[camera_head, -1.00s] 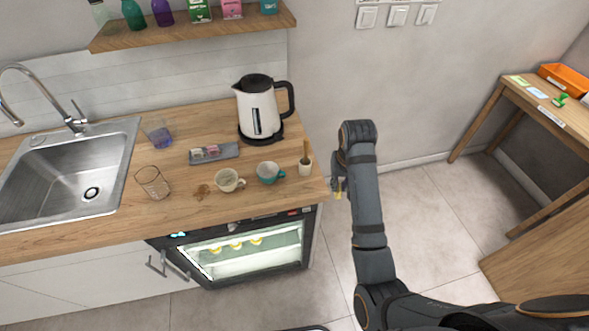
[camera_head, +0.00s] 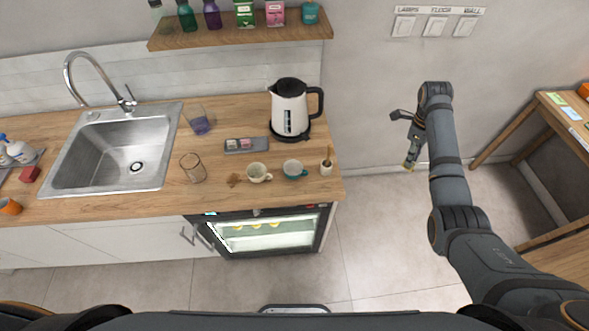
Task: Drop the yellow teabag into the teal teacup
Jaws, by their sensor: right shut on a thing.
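The teal teacup (camera_head: 293,170) stands upright on the wooden counter (camera_head: 225,207), near its front right part. My right gripper (camera_head: 409,165) hangs over the floor to the right of the counter, well apart from the teacup. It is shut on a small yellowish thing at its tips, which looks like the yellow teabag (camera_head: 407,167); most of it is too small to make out. My left gripper is not in view.
A cream cup (camera_head: 258,173) stands left of the teal one, and a small pot with a stick (camera_head: 326,167) right of it. A kettle (camera_head: 290,108), grey tray (camera_head: 247,146) and two glasses (camera_head: 193,168) are on the counter. A shelf (camera_head: 240,30) hangs above.

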